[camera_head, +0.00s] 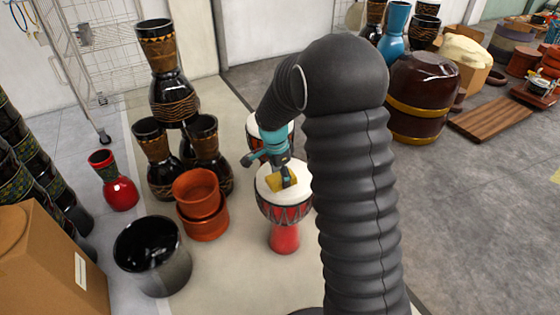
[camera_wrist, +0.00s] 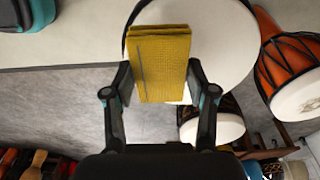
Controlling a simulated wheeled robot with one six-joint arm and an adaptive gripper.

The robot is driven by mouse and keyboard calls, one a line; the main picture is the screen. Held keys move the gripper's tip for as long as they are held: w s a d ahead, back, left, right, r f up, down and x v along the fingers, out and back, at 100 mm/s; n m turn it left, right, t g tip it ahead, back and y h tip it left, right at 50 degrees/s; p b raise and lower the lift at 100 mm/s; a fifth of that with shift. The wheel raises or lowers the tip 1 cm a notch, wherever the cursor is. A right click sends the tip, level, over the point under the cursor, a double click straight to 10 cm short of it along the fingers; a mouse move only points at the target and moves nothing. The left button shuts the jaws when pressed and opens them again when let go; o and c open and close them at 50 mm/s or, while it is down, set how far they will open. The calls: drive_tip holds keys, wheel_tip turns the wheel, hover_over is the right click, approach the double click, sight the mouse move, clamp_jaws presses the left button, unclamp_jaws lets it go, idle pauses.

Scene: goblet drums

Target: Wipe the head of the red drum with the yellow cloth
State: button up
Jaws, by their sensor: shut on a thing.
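The red drum (camera_head: 284,236) stands upright on the pale floor strip, with a round white head on top and a dark patterned band below it. The yellow cloth (camera_head: 274,184) is a folded pad over the left-middle part of that head. My gripper (camera_head: 284,178) is shut on the cloth, pointing down at the drum. In the wrist view the cloth (camera_wrist: 162,62) sits between both fingers (camera_wrist: 160,84), with a large white drumhead (camera_wrist: 225,40) behind it. I cannot tell whether the cloth touches the head. My arm hides part of the scene right of the drum.
A second white-headed drum (camera_head: 256,130) stands just behind. Stacked terracotta pots (camera_head: 202,215), a black shiny pot (camera_head: 153,270) and dark goblet drums (camera_head: 160,175) stand to the left. A large brown barrel drum (camera_head: 422,95) is at right. Grey floor (camera_head: 470,220) at right is clear.

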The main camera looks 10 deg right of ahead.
drive_tip(key=shift+r+p, duration=1.25)
drive_tip(key=shift+r, duration=1.3)
